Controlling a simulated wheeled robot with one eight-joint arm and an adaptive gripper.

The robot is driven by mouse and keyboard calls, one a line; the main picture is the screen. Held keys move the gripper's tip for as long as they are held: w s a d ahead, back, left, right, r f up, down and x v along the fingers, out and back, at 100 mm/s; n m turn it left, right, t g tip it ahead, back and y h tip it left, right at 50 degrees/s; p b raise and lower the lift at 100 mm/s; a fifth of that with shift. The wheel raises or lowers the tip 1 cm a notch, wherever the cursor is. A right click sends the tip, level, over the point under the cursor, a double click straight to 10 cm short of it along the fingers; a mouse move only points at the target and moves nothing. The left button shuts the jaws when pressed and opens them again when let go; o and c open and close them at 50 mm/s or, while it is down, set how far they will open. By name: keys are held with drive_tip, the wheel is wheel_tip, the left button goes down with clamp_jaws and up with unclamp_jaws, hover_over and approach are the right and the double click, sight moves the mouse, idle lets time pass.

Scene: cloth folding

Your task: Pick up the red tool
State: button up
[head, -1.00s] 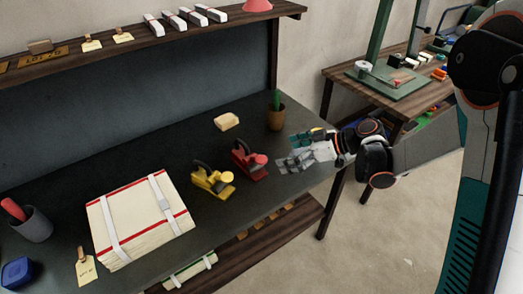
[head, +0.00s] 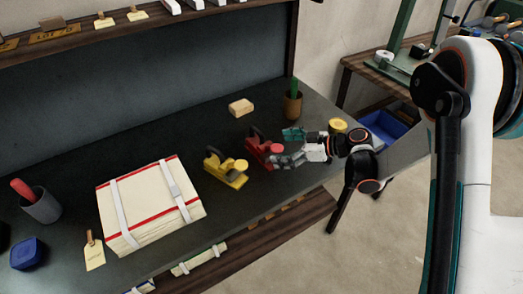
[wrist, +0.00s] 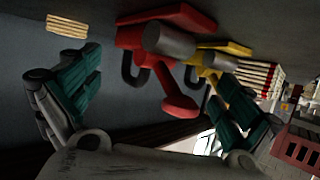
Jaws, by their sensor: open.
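The red tool (head: 259,147), which looks like a small hand plane with a dark handle and a round knob, stands on the dark workbench, to the right of a similar yellow tool (head: 225,172). My gripper (head: 286,147) is open just right of the red tool, low over the bench, its fingers pointing left toward it. In the wrist view the red tool (wrist: 172,88) shows large ahead, between the two spread teal fingers. The yellow tool (wrist: 235,85) shows behind it. I cannot tell whether a finger touches the red tool.
A cup (head: 42,206) and a blue item (head: 28,253) are at far left.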

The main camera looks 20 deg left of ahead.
sight(263, 145)
drive_tip(key=shift+b+x, duration=1.2)
drive_tip(key=shift+x, duration=1.45)
drive_tip(key=shift+w+r, duration=0.1)
drive_tip(key=shift+r, duration=0.2)
drive_tip(key=c, duration=2)
drive_tip(key=shift+r, duration=0.1)
drive_tip(key=c, duration=0.3)
